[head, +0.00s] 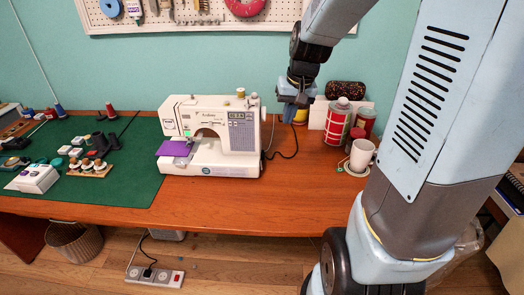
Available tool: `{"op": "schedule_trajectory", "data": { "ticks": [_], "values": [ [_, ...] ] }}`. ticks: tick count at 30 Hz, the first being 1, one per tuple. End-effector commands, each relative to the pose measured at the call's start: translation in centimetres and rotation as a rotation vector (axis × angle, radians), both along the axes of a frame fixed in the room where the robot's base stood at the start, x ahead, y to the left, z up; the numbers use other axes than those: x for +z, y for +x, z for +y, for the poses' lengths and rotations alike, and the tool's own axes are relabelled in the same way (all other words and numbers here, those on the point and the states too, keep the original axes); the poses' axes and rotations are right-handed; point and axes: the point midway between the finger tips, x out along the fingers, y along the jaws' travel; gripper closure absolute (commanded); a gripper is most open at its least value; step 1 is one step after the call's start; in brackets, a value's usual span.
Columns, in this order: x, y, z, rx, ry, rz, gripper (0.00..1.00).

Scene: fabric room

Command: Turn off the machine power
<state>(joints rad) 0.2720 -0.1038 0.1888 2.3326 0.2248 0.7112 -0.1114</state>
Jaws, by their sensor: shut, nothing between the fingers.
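A white sewing machine (212,135) stands on the wooden table (240,205), with purple cloth (174,148) under its needle area. A small green light (187,133) shows near its needle area, and a small lit display is on its upper right front. My gripper (288,116) points down just right of the machine's right end, at about the height of its upper body. It is shut and empty, and looks apart from the machine. The machine's right side face is turned away, and I cannot make out a power switch there. A dark cable (289,154) runs from that side.
Red-labelled cans (338,122) and a white cup (361,155) stand right of my gripper. A green mat (110,165) with spools and small parts covers the left of the table. A power strip (155,277) lies on the floor. The table front is clear.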

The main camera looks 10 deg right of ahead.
Motion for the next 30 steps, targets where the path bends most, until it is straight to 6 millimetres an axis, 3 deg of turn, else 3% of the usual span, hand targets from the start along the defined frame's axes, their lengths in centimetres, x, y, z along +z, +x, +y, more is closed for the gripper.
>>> {"op": "schedule_trajectory", "data": {
  "ticks": [9, 18, 24, 30],
  "values": [
    [-8.1, 5.3, -2.4, -0.072, 0.108, 0.096, 1.0],
    [-14.5, 8.1, -4.2, -0.134, 0.195, 0.15, 1.0],
    [-16.0, 8.6, -4.5, -0.149, 0.217, 0.159, 1.0],
    [-16.1, 8.7, -4.6, -0.151, 0.218, 0.16, 1.0]
  ]
}}
